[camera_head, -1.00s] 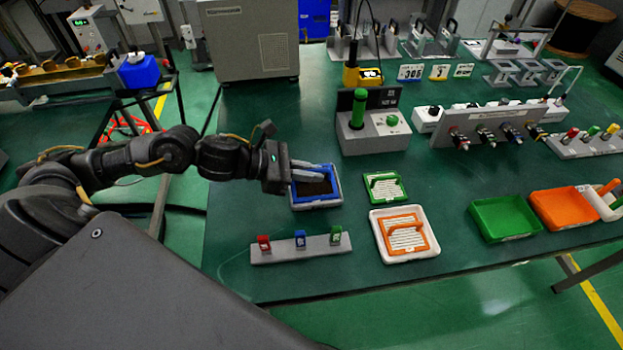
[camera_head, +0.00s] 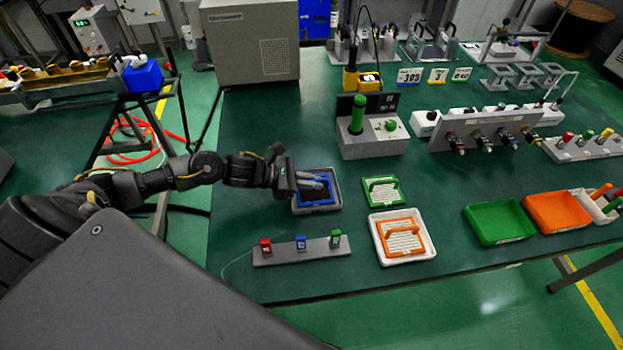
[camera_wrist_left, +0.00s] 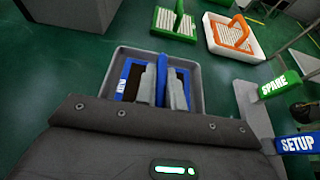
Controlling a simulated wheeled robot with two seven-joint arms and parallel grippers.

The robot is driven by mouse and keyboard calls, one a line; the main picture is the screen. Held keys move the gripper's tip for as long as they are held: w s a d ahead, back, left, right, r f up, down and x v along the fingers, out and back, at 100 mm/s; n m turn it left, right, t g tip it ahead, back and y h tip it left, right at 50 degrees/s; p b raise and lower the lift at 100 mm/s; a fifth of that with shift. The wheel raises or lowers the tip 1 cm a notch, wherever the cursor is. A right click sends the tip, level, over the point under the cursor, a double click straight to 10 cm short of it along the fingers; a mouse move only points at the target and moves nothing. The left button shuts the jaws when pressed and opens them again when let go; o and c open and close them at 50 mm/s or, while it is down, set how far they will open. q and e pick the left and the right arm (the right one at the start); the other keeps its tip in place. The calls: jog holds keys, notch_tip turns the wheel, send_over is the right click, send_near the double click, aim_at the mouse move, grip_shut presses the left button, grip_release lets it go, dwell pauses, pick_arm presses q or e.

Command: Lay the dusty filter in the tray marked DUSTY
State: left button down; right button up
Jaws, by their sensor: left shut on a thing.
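A blue-framed filter with a dark brown face (camera_head: 318,205) lies within the rim of a grey tray (camera_head: 338,183) on the green bench. In the left wrist view the blue filter (camera_wrist_left: 126,80) shows inside the grey tray (camera_wrist_left: 197,85), with the tray's walls around it. My left gripper (camera_head: 312,183) is over the filter, and its fingers (camera_wrist_left: 161,92) are shut on the filter's upright blue handle. I cannot tell whether the filter touches the tray floor. The gripper body hides the near side of both. No DUSTY marking is readable. My right gripper is not in view.
A green filter (camera_head: 382,190) and an orange filter in a white tray (camera_head: 430,252) stand to the right. A grey block with red, blue and green tags (camera_head: 285,254) is in front. Empty green (camera_head: 500,221) and orange (camera_head: 560,211) trays are farther right.

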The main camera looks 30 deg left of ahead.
pick_arm(q)
jog(key=shift+f+b, duration=0.25)
jog(key=shift+b, duration=0.05)
jog(key=c, duration=1.5)
grip_release()
jog(key=shift+r, duration=0.1)
jog(key=shift+r, duration=0.1)
